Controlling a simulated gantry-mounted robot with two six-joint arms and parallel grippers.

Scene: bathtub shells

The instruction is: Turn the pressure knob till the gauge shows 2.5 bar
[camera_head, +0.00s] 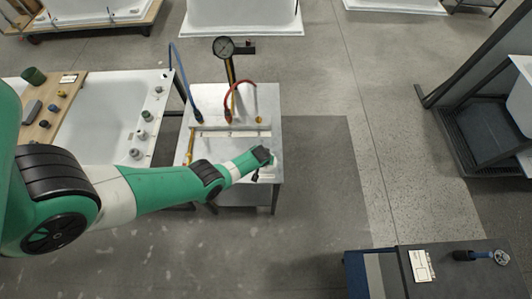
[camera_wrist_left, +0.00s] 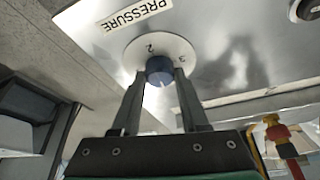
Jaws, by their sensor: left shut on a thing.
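The pressure knob (camera_wrist_left: 159,66) is a small blue knob in the left wrist view. It sits on a round white scale plate (camera_wrist_left: 183,47) with a 2 and what looks like a 3 on it. My left gripper (camera_wrist_left: 160,76) is shut on the knob, one finger on each side. A PRESSURE label (camera_wrist_left: 131,13) is on the metal panel beside the plate. In the head view my left gripper (camera_head: 268,160) is at the right front of the metal bench (camera_head: 265,100) and hides the knob. The round gauge (camera_head: 224,47) stands on a post behind; its reading is too small to tell.
A blue hose (camera_head: 183,72) and a red hose (camera_head: 240,88) run to fittings on the bench. A white tub shell (camera_head: 105,110) with a wooden board (camera_head: 50,110) stands to the left. A dark table (camera_head: 450,270) is at the lower right. The floor between is clear.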

